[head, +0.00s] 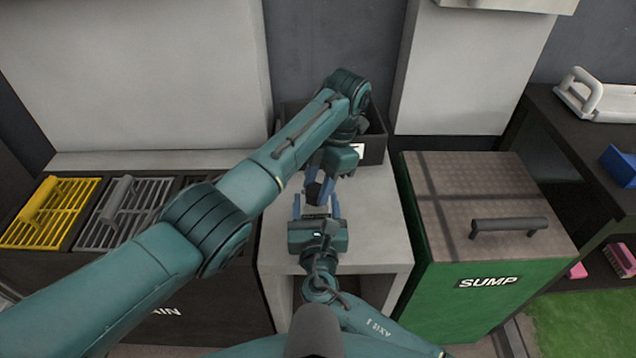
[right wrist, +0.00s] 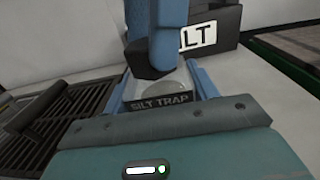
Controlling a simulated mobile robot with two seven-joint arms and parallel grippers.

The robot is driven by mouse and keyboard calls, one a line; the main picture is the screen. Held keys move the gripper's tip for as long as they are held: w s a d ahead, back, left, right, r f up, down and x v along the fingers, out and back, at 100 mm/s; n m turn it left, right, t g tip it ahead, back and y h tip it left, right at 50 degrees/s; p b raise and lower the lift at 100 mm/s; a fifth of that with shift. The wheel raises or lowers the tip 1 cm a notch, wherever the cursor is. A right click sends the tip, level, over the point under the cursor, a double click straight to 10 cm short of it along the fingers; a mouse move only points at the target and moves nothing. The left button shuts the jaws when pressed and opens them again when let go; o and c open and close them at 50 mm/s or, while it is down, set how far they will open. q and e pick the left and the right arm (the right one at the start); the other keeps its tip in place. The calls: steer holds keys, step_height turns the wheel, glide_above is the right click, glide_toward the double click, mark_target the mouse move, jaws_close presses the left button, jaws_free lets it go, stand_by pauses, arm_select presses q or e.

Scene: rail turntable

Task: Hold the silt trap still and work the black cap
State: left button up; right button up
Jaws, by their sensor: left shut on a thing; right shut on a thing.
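The silt trap (right wrist: 160,103), a dark-fronted piece with a "SILT TRAP" label and a pale rounded top, sits between the blue fingers of my right gripper (head: 316,207) in the right wrist view. My right gripper is shut on it from the near side, over the pale stand. My left gripper (head: 318,186) reaches over from the far side and points down at the trap's top. It is shut on a black piece (right wrist: 150,66), which looks like the black cap; the fingers hide most of it. I cannot tell whether the cap touches the trap.
A dark box (head: 376,142) with a white label stands behind on the pale stand (head: 385,230). The green SUMP bin (head: 470,290) with a handled lid is right. Yellow (head: 50,212) and grey (head: 125,215) grates lie left. A dark shelf (head: 560,115) stands far right.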

arm_select(q)
steer(key=o, duration=1.1)
steer(key=shift+o, duration=0.4)
steer(key=m, duration=0.2)
steer(key=m+t, duration=0.1)
steer(key=m, duration=0.2)
steer(key=shift+s+m+t+y, duration=0.15)
steer(key=shift+m+t+y, duration=0.15)
steer(key=m+t, duration=0.1)
steer(key=m, duration=0.5)
steer(key=shift+s+t, duration=0.1)
steer(key=shift+t, duration=0.3)
steer(key=m, duration=0.3)
steer(key=m+t+h, duration=0.1)
steer(key=m, duration=0.2)
steer(key=shift+h, duration=0.3)
steer(key=m, duration=0.3)
steer(key=m+h, duration=0.1)
steer(key=m, duration=0.2)
steer(key=shift+s+a+t+h, duration=0.1)
steer(key=shift+a+t+h, duration=0.05)
steer(key=shift+t+h, duration=0.2)
steer(key=shift+c, duration=0.5)
